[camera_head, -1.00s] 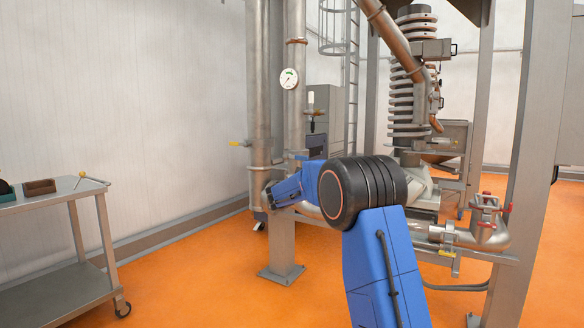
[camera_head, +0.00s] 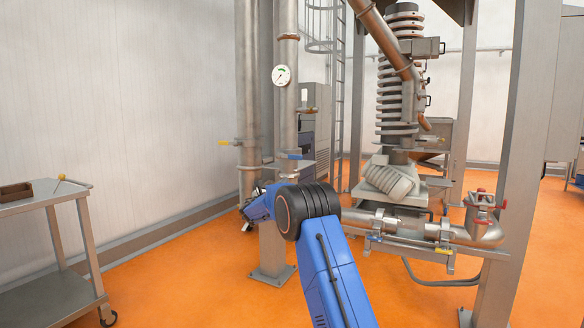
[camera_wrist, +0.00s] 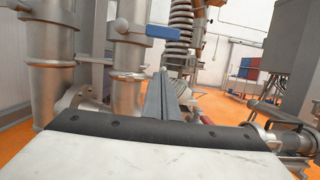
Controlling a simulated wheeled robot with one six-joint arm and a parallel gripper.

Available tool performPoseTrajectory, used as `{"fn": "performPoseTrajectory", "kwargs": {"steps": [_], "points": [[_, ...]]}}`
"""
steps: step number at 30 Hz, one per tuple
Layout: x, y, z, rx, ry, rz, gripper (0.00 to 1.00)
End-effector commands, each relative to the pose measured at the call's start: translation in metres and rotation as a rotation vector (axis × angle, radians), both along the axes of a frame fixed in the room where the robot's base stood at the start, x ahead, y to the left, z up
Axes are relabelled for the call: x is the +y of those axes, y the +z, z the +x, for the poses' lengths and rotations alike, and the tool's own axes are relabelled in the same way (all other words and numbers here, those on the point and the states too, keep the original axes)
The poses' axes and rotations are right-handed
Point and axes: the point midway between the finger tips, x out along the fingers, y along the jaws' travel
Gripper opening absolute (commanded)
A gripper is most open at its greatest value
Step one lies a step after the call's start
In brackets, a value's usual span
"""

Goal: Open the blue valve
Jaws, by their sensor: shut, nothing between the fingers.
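The blue valve handle (camera_head: 293,156) sits on the vertical steel pipe below the round gauge in the head view. In the wrist view the blue handle (camera_wrist: 163,31) shows above and beyond my fingers, lying crosswise with its metal fitting on the left. My gripper (camera_wrist: 163,92) is shut and empty, its fingertips below the handle in the picture and apart from it. In the head view my blue arm reaches left, low in front of the pipes, and the fingertips are not clearly seen there.
A valve with red handles (camera_head: 483,201) and a yellow handle (camera_head: 446,250) are on the low pipe at right. Another yellow handle (camera_head: 224,143) sticks out left. A grey trolley (camera_head: 55,205) stands at left. Orange floor is free between trolley and pipes.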

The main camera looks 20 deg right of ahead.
Motion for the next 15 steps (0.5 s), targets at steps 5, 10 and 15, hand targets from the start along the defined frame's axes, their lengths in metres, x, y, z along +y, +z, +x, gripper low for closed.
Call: {"fn": "performPoseTrajectory", "kwargs": {"steps": [5, 10, 15], "points": [[-0.003, 0.001, 0.002, 0.000, -0.001, 0.000, 0.00], [-0.017, 0.005, 0.012, -0.001, -0.002, 0.001, 0.00], [-0.039, 0.011, 0.029, -0.001, -0.002, 0.001, 0.00]]}}
